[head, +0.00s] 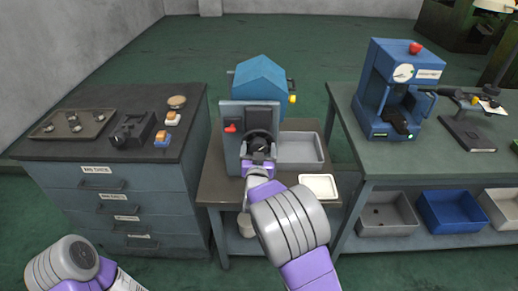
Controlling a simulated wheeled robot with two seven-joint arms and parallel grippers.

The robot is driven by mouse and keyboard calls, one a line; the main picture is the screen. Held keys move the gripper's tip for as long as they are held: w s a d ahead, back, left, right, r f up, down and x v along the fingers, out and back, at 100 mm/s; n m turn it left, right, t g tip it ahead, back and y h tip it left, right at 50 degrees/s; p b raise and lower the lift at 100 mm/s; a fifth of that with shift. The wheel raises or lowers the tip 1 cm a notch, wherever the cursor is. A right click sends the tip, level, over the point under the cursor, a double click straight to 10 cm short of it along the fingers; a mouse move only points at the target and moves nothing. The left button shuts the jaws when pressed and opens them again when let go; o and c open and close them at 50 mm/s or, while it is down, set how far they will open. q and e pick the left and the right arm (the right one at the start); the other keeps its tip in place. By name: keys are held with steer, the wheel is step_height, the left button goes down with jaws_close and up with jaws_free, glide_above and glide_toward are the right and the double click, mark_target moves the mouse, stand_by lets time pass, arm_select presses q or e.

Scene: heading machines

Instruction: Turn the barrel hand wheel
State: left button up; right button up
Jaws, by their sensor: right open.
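The barrel hand wheel (261,134) is a dark ring on the front of a small grey machine (234,160) with a blue hexagonal barrel (258,75) behind it. My right gripper (259,152) is at the lower part of the wheel, open, with its fingers close to the hub and rim. I cannot tell whether it touches the wheel. My right arm hides part of the machine's lower front. My left arm shows at the lower left, away from the machine; its gripper is not clearly visible.
The machine stands on a small table with a grey bin (300,165) and a white tray (319,187) to its right. A drawer cabinet (60,153) stands at left. A bench with a blue press (395,90) stands at right. A red control (230,128) sits left of the wheel.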

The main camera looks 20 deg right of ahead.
steer(key=shift+w+d, duration=0.2)
steer(key=shift+w, duration=0.5)
steer(key=c, duration=1)
steer(key=shift+n, duration=0.6)
steer(key=n+p, duration=0.3)
steer(key=shift+r+n, duration=0.15)
steer(key=shift+n, duration=0.15)
steer(key=n+p, duration=0.2)
steer(key=n, duration=0.2)
steer(key=shift+w+a+n, duration=0.1)
steer(key=shift+a+n, duration=0.05)
steer(key=shift+n, duration=0.25)
